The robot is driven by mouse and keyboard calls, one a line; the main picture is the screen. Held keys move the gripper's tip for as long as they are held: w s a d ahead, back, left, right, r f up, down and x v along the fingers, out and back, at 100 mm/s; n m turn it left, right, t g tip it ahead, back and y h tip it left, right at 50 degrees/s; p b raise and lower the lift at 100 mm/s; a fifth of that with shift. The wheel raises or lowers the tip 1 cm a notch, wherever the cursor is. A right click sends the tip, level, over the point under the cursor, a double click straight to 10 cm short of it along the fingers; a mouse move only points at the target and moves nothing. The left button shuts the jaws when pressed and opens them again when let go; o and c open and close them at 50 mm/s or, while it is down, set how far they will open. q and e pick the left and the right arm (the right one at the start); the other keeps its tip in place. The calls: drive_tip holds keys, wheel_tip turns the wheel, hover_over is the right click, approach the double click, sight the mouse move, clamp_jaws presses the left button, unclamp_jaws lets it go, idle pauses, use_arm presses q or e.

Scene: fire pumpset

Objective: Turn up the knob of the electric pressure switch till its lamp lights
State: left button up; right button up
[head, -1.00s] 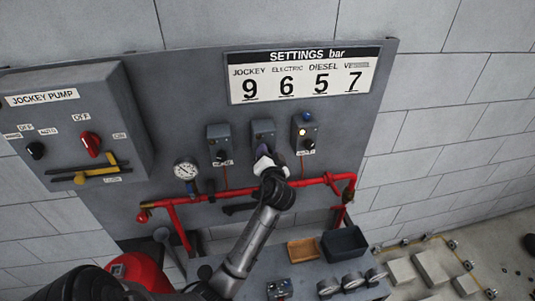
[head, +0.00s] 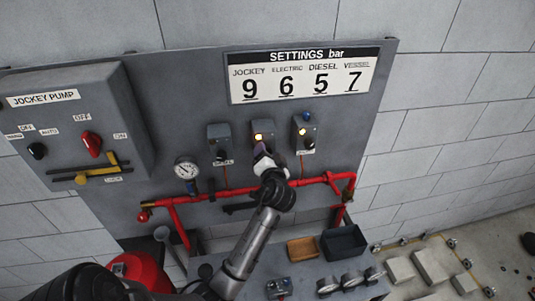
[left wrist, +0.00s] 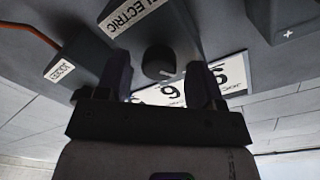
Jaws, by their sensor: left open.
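The electric pressure switch (head: 263,129) is the middle of three grey boxes on the panel. Its lamp (head: 259,137) glows yellow. In the left wrist view its round black knob (left wrist: 159,63) with a pale pointer mark faces me, below the ELECTRIC label (left wrist: 130,17). My left gripper (head: 264,157) is just below and in front of the box, hiding its lower part in the head view. In the left wrist view the open left gripper (left wrist: 157,76) has a finger on each side of the knob, with gaps visible. My right gripper is not in view.
The settings sign (head: 305,72) hangs above, reading 6 for electric. A red pipe (head: 315,182) runs below. A gauge (head: 187,167) is at left.

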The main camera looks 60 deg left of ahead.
use_arm(q)
drive_tip(key=b+v, duration=0.3)
drive_tip(key=v, duration=1)
drive_tip(key=shift+d, duration=0.2)
drive_tip(key=shift+f, duration=0.1)
